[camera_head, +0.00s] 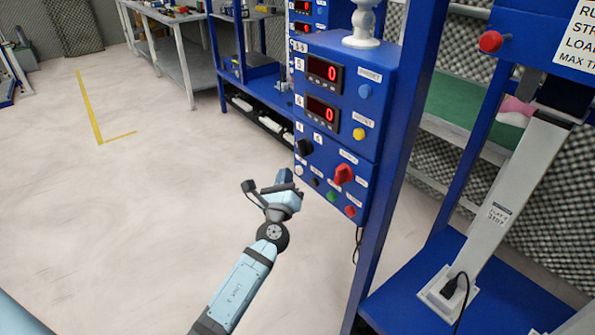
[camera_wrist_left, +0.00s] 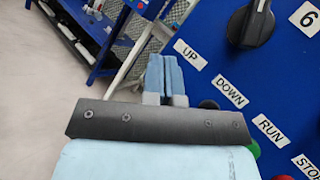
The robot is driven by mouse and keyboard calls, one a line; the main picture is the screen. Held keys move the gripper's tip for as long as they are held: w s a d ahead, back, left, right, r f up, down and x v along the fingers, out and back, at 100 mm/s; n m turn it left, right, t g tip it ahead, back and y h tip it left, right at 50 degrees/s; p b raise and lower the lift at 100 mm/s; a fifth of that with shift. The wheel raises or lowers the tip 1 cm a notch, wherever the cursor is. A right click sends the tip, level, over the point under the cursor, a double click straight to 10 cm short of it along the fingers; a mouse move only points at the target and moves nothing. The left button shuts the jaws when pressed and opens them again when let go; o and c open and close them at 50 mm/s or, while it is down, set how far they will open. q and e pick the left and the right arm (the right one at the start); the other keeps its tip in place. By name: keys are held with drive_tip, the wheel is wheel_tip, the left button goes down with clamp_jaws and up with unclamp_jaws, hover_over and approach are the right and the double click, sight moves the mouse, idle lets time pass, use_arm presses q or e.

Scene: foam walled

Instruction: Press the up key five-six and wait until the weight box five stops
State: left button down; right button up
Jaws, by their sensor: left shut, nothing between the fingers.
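The blue control panel marked 5-6 (camera_head: 385,135) carries a row of small keys. The pale key (camera_head: 299,170) at its left end is likely the up key. The wrist view shows the UP label (camera_wrist_left: 188,54), but the key itself is hidden there behind my gripper. My left gripper (camera_head: 297,194) is shut and empty, just below and in front of the pale key; its closed fingertips (camera_wrist_left: 163,75) show beside the UP label. I cannot tell whether they touch the panel. Two displays, five (camera_head: 324,73) and six (camera_head: 322,111), read 0. I cannot make out weight box five. My right gripper is not in view.
A black knob (camera_head: 305,147) and a red knob (camera_head: 343,174) stick out above the keys. Dark, green (camera_head: 331,196) and red (camera_head: 350,211) keys lie to the right. A blue post (camera_head: 405,130) stands right of the panel. Open floor lies left.

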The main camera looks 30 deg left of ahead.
use_arm(q)
drive_tip(key=shift+w+d, duration=0.1)
drive_tip(key=shift+w, duration=0.05)
drive_tip(key=shift+w, duration=0.25)
